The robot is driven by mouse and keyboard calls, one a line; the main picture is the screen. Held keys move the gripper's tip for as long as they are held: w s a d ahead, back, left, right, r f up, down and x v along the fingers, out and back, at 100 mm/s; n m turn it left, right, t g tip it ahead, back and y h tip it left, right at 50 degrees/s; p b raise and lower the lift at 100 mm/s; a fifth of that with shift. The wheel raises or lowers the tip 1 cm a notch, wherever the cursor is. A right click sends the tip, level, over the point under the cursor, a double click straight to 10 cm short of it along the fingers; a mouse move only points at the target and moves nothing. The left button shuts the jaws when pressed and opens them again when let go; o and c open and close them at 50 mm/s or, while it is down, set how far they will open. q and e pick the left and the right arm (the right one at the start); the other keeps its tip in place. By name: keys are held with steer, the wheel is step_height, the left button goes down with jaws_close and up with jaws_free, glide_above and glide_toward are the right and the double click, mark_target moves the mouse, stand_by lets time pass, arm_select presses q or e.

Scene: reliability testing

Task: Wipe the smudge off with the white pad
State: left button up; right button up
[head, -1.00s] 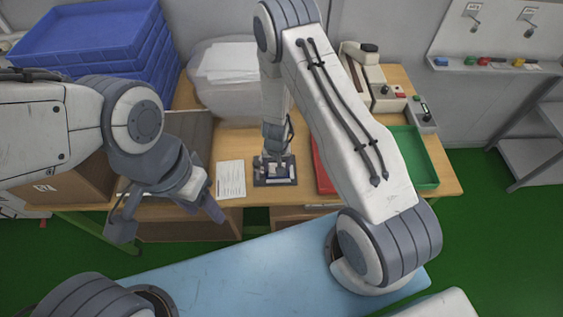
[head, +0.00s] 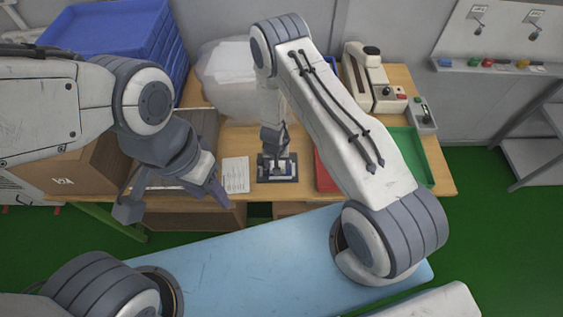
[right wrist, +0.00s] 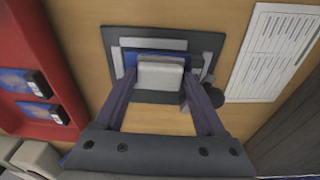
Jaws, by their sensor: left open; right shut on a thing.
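My right gripper (head: 275,163) is over a dark plate (head: 290,178) on the wooden table. In the right wrist view its fingers (right wrist: 160,82) are shut on the white pad (right wrist: 160,73), a small pale block. The pad is over the dark plate (right wrist: 113,36), which carries a blue piece (right wrist: 127,58) and a light grey bar (right wrist: 150,43). I cannot tell whether the pad touches the surface below. No smudge shows; the pad and fingers may cover it. My left gripper (head: 173,203) is open and empty in front of the table's left part.
A printed sheet (head: 235,175) lies just left of the plate. A red tray (head: 325,174) and a green tray (head: 421,166) are to its right. A microscope-like device (head: 368,75) stands behind them. Blue stacked crates (head: 115,28) and a clear bag (head: 235,85) are at the back left.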

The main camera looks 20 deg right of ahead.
steer(key=shift+w+a+b, duration=0.4)
steer(key=shift+a+b, duration=0.3)
steer(key=shift+b, duration=0.5)
steer(key=shift+s+d+b, duration=0.1)
steer(key=shift+d+b, duration=0.45)
steer(key=shift+b, duration=0.1)
steer(key=shift+d+r, duration=0.1)
steer(key=shift+d, duration=0.05)
steer(key=shift+s+d+r, duration=0.1)
steer(key=shift+d, duration=0.1)
steer(key=shift+s+d+b, duration=0.1)
steer(key=shift+d+b, duration=0.25)
steer(key=shift+b, duration=0.25)
steer(key=shift+s+d+b, duration=0.2)
steer(key=shift+d+b, duration=0.25)
steer(key=shift+d, duration=0.2)
steer(key=shift+s+d+b, duration=0.2)
steer(key=shift+d+b, duration=0.25)
steer(key=shift+d, duration=0.15)
steer(key=shift+s+d, duration=0.15)
steer(key=shift+d, duration=0.1)
steer(key=shift+r, duration=0.1)
